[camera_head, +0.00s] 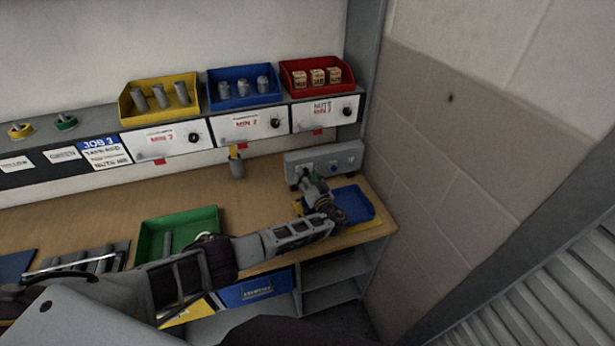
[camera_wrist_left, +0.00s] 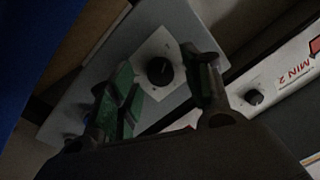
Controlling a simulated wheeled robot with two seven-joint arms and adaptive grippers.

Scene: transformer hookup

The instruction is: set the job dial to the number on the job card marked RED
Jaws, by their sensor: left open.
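The job card (camera_head: 103,152) has a blue header reading JOB 3, with TAPE-RED and NUTS M8 lines below. It is on the left of the back ledge in the head view. A grey control box (camera_head: 348,156) stands at the back right of the bench. In the left wrist view, a black dial (camera_wrist_left: 160,71) on a white plate is on this box; its setting is too dark to read. My left gripper (camera_head: 307,178) is at the box front. In the wrist view its open fingers (camera_wrist_left: 162,88) are on either side of the dial; contact is unclear. My right gripper is not in view.
Yellow (camera_head: 134,117), blue (camera_head: 222,104) and red (camera_head: 292,91) bins stand on the ledge above panels with small knobs. A blue tray (camera_head: 362,207) lies close to my left wrist. A green tray (camera_head: 149,234) is under my forearm. A wall bounds the right.

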